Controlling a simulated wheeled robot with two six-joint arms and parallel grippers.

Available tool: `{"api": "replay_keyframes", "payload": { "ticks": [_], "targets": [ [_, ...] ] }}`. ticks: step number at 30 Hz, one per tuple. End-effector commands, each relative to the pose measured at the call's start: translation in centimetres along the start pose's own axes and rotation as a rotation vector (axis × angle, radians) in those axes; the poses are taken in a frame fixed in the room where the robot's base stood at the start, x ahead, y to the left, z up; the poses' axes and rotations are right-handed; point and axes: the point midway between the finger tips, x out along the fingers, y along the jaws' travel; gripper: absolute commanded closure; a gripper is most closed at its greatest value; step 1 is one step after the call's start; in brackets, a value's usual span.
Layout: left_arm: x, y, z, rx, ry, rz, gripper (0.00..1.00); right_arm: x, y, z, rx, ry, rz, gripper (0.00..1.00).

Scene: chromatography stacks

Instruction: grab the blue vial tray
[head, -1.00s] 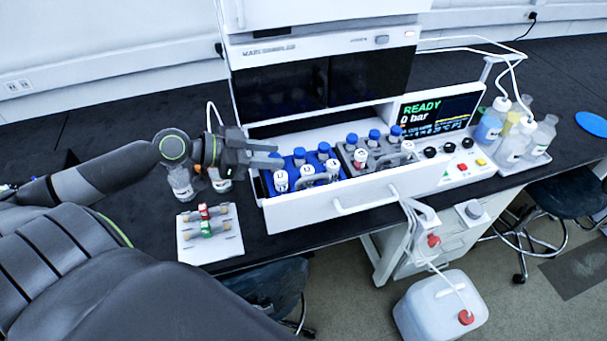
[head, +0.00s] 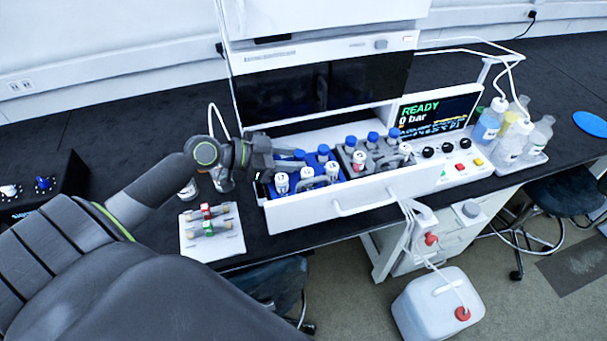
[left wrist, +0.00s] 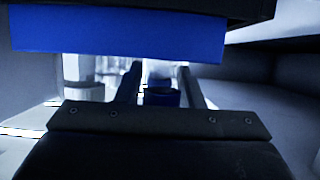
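The blue vial tray (head: 311,161) sits at the left end of the pulled-out white drawer. It holds blue-capped vials at the back and white-capped vials in front, with a grey handle (head: 318,182) at its front. My left gripper (head: 291,160) is at the tray's back left, its fingers reaching over that edge. In the left wrist view the two fingers (left wrist: 160,88) stand apart, with a small dark blue thing (left wrist: 160,97) between them; I cannot tell whether they touch it. A broad blue surface (left wrist: 120,35) fills the top there. My right gripper is out of view.
A grey vial tray (head: 377,163) stands right beside the blue one. A white plate (head: 212,249) with small fittings lies left of the drawer. Bottles (head: 510,140) stand in a tray at right. The drawer's front wall (head: 350,194) bounds the trays.

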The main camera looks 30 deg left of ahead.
Motion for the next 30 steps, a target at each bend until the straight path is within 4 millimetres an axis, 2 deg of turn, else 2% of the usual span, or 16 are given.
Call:
{"api": "replay_keyframes", "payload": {
  "ticks": [1, 9, 23, 30],
  "targets": [
    [0.0, 0.0, 0.0, 0.000, 0.000, 0.000, 0.66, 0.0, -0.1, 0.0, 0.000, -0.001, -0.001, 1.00],
    [0.0, 0.0, 0.0, 0.000, 0.001, 0.000, 1.00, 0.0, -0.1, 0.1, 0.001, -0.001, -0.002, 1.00],
    [-0.2, 0.0, -0.5, 0.002, 0.003, -0.001, 1.00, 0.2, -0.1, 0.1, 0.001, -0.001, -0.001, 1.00],
    [-0.9, -0.1, -2.2, 0.005, 0.003, 0.000, 1.00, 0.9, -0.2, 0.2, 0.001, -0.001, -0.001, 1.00]
  ]
}}
